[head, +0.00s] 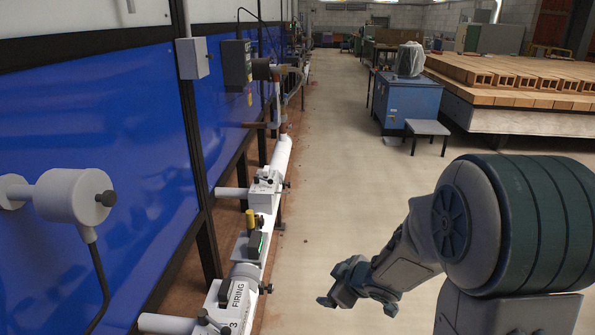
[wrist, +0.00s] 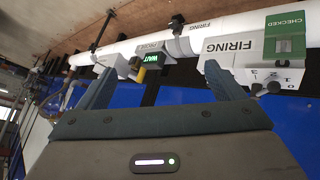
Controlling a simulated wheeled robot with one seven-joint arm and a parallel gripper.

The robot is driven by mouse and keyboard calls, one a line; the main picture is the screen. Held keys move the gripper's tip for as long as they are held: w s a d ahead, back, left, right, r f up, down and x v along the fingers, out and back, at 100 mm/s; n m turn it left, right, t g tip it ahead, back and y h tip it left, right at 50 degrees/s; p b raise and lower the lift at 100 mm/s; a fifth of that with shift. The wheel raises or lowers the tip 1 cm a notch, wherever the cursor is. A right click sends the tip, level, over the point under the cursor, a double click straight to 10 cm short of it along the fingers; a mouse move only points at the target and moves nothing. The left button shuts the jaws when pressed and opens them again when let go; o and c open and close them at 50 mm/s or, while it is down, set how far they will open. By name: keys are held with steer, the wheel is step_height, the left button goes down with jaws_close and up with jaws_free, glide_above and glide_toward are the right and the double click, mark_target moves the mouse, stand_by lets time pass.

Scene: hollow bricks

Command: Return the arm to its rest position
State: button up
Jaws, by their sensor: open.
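My gripper (head: 358,302) is at the lower middle of the head view, at the end of my arm, over the open floor to the right of the white pipe. In the wrist view, its two fingers (wrist: 160,85) stand wide apart with nothing between them. The white pipe (wrist: 205,35) runs behind the fingertips in that view, apart from them as far as I can tell. My arm is bent, its large upper joint filling the right of the head view.
The white pipe (head: 273,175) with boxes marked FIRING (head: 233,298) runs along blue panels (head: 80,120) on the left. A blue cabinet (head: 408,100), a small grey table (head: 427,128) and a platform of bricks (head: 520,85) stand at the right. The floor (head: 335,160) between is clear.

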steer(key=s+d+r+m+h+p, duration=0.2)
steer(key=s+d+r+m+h, duration=0.15)
steer(key=r, duration=0.35)
steer(key=s+d+r+m+h+p, duration=0.25)
steer(key=d+r+m, duration=0.2)
steer(key=r, duration=0.25)
steer(key=s+a+r+m+g+y+p, duration=0.1)
steer(key=s+r+m+g+p, duration=0.1)
steer(key=s, duration=0.5)
steer(key=s+a+r+m+g+y+p, duration=0.1)
steer(key=s+r+m+g+p, duration=0.1)
steer(key=s+r, duration=0.3)
steer(key=s, duration=0.3)
steer(key=shift+a+g, duration=0.15)
steer(key=shift+g, duration=0.25)
